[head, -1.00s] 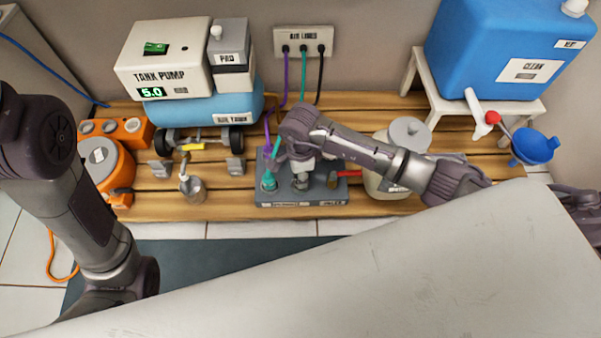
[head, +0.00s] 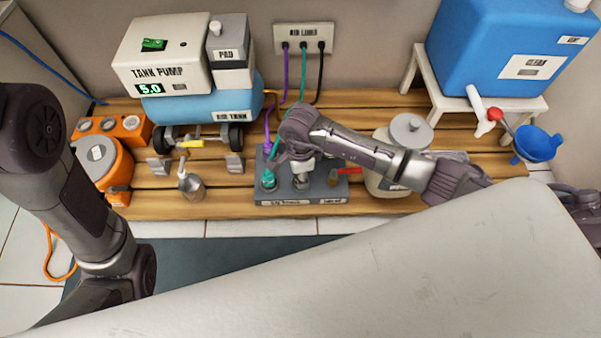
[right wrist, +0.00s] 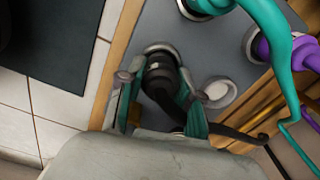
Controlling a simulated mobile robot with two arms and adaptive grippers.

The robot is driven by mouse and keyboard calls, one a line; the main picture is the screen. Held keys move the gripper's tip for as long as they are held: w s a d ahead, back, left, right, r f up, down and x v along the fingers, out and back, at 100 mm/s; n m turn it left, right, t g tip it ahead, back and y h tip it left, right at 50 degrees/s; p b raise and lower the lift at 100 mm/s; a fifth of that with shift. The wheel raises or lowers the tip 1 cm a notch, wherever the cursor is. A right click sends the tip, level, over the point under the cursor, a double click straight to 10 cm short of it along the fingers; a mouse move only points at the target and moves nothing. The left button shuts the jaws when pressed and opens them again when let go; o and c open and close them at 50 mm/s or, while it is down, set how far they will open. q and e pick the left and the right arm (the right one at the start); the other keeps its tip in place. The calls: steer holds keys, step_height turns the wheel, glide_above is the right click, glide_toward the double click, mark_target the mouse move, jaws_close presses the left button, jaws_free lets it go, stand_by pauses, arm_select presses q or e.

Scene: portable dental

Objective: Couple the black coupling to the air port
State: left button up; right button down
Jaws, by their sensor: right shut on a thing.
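My right gripper (right wrist: 158,105) is shut on the black coupling (right wrist: 163,78), one finger on each side of it. In the right wrist view the coupling's front end is at a metal ring port (right wrist: 160,48) on the grey manifold block (right wrist: 200,65); I cannot tell whether it is fully seated. A second, empty-looking ring (right wrist: 218,92) is beside it. In the head view the right gripper (head: 302,180) points down at the block (head: 330,196), largely hiding the coupling. My left arm is at the left of the head view, but its gripper is not visible.
A teal coupling (head: 268,180) and a purple coupling (right wrist: 262,47) sit on nearby ports, with hoses leading off. A red lever (head: 347,171) is at the block's right.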

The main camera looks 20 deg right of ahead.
steer(key=shift+f, duration=0.25)
steer(key=c, duration=0.7)
jaws_free()
step_height(320, 180, up, 11)
steer(key=shift+r, duration=0.55)
